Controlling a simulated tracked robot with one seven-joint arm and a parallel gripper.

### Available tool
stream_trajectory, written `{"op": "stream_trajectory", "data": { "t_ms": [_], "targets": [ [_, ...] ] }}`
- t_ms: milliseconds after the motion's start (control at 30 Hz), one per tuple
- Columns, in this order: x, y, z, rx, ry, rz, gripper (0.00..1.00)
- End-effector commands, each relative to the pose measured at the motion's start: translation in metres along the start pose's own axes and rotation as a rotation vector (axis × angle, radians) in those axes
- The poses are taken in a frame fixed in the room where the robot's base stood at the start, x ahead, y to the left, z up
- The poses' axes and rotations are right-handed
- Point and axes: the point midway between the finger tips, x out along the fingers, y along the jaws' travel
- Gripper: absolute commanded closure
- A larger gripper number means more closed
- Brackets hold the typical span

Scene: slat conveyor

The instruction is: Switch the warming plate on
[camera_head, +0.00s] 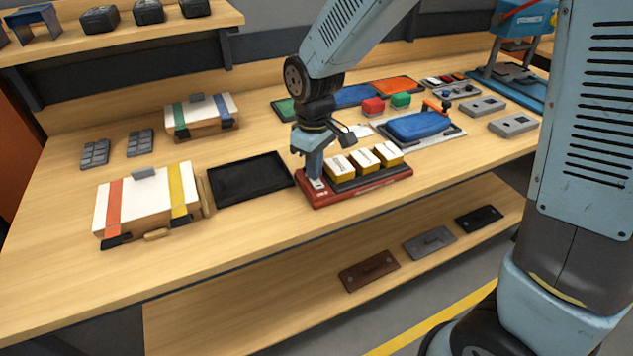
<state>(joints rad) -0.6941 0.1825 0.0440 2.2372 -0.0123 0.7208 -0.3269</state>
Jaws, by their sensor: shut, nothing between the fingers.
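The warming plate appears to be the red-based unit (368,190) with a dark top, near the front middle of the bench. Several small yellow boxes with white tops (363,159) stand in a row on it. My gripper (316,178) points down over the left end of the red base, with its fingers shut and empty. The fingertips are at or just above a small pale patch there, which may be the switch. The gripper partly covers that patch, so I cannot tell whether they touch or how the switch is set.
A black tray (250,180) lies just left of the unit, beside a white case with coloured straps (148,205). A blue pad (420,125) and red and green blocks (373,105) lie behind. The lower shelf holds several flat plates (369,271).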

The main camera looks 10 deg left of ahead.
Motion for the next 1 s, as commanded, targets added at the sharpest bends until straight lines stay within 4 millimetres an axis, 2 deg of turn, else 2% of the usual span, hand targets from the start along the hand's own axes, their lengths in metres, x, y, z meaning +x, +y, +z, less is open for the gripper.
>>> {"op": "stream_trajectory", "data": {
  "t_ms": [367,1000],
  "targets": [
    [0.001,0.000,0.001,0.000,-0.001,-0.001,1.00],
    [-0.040,0.000,0.000,0.000,0.001,0.000,1.00]
  ]
}}
